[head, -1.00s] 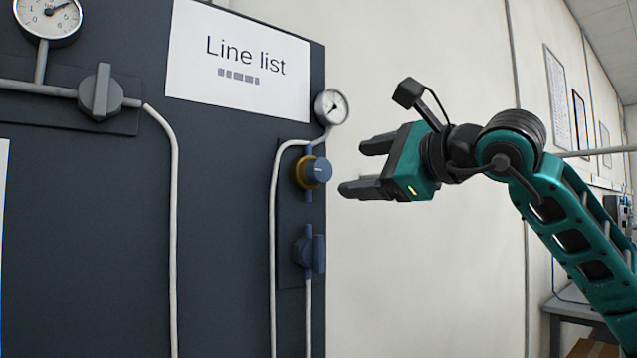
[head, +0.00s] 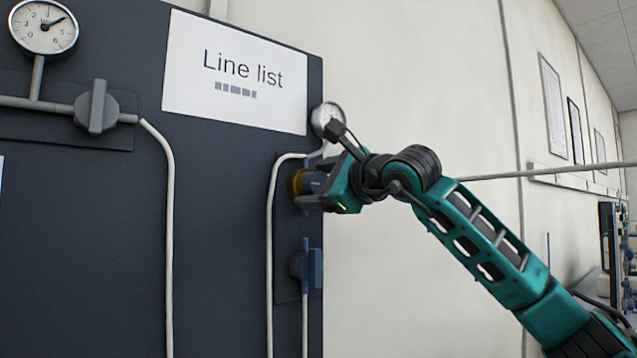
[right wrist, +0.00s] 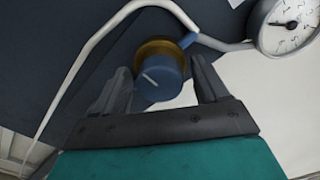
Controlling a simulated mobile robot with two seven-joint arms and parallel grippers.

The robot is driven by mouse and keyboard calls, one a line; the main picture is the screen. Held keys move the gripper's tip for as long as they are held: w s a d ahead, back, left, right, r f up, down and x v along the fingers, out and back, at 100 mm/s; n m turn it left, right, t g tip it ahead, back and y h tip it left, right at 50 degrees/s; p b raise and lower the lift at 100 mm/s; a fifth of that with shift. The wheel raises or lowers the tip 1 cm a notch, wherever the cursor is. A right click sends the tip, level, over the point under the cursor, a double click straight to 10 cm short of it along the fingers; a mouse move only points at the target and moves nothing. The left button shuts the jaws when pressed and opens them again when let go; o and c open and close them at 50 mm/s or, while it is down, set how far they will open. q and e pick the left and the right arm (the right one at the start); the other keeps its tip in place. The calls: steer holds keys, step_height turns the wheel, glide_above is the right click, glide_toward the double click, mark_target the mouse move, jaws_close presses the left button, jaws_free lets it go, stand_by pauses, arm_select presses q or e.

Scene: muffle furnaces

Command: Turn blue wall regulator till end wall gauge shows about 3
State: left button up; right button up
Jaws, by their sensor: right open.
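The blue regulator knob with a brass collar (head: 297,184) is on the dark wall panel, partly hidden by my right gripper in the head view. In the right wrist view the blue knob (right wrist: 158,80) shows a white line on its face. My right gripper (head: 312,190) is open, with its fingers on either side of the knob; I cannot tell whether they touch it. The end wall gauge (head: 324,114) is just above, partly covered by my wrist. In the right wrist view the gauge (right wrist: 289,24) is cut off and its reading is too small to tell. My left gripper is out of view.
A blue valve (head: 304,265) sits below the regulator on the same pipe. A larger gauge (head: 44,27) and a grey valve handle (head: 97,107) are at the upper left. A "Line list" sheet (head: 236,110) hangs on the panel.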

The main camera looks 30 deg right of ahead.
steer(key=c, duration=1.1)
steer(key=shift+o, duration=0.2)
steer(key=shift+m, duration=0.3)
steer(key=m+b, duration=0.1)
steer(key=m, duration=0.1)
steer(key=shift+w+f+m, duration=0.1)
steer(key=shift+f+m, duration=0.05)
steer(key=shift+m, duration=0.15)
steer(key=m+b, duration=0.1)
steer(key=m, duration=0.2)
steer(key=shift+m, duration=0.3)
steer(key=m, duration=0.5)
steer(key=shift+b, duration=0.35)
steer(key=shift+m, duration=2.1)
